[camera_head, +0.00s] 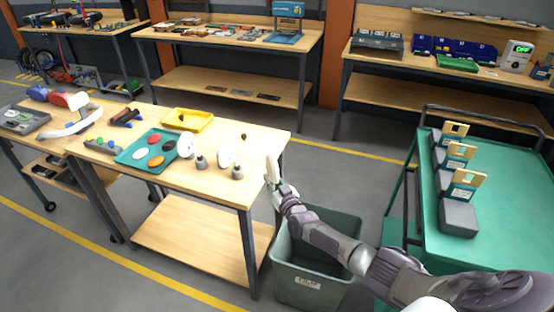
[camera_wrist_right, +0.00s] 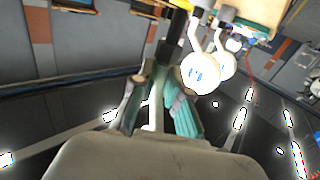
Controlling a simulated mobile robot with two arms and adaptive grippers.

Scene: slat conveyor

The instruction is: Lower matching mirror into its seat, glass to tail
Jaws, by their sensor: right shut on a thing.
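My right gripper (camera_head: 271,172) is beyond the right edge of the wooden table, above the grey-green bin. In the head view a pale, narrow shape shows at the tips. Two white round discs, likely mirrors, stand on the table by grey bases: one left (camera_head: 186,146), one right (camera_head: 225,157). In the right wrist view they show with pale stems, one nearer (camera_wrist_right: 200,73) and one farther (camera_wrist_right: 226,66), apart from the fingers. No seat is clearly identifiable. My left gripper is out of view.
A teal tray (camera_head: 126,157) with coloured ovals and a yellow tray (camera_head: 207,121) lie on the table. The bin (camera_head: 310,290) stands beside it. A green cart (camera_head: 510,210) at right carries grey blocks with wooden holders. Workbenches line the back.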

